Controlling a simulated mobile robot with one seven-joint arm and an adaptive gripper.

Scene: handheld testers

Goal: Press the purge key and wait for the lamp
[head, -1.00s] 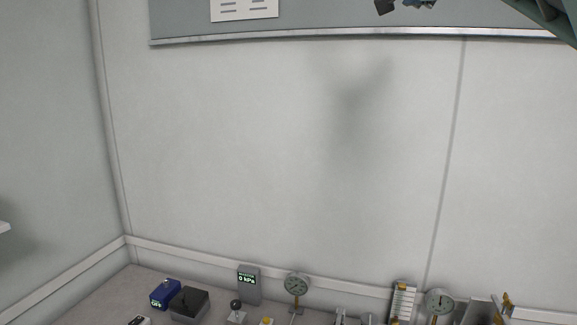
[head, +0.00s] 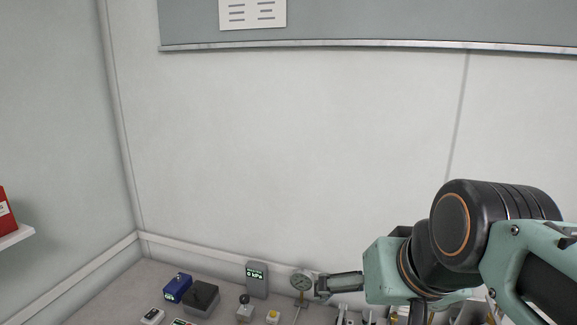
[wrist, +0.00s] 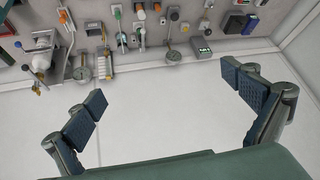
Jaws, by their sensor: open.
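My gripper (head: 322,286) is open and empty, in front of a round dial gauge (head: 302,282) in the head view. In the wrist view its two fingers (wrist: 163,92) are wide apart over pale wall, with the bench devices beyond them. A blue tester (head: 177,287) with a green-lit display stands at the left of the bench. A white handheld device (head: 152,317) and one with a green screen (head: 182,322) are at the lower picture edge, partly cut off. I cannot tell which key is the purge key, or pick out its lamp.
A dark box (head: 201,298), a grey display unit reading 0 kPa (head: 257,280), a knobbed stand (head: 245,308) and a small yellow-topped box (head: 273,317) stand near the testers. Several gauges and tools crowd the bench (wrist: 128,35). A red item (head: 5,215) sits on a left shelf.

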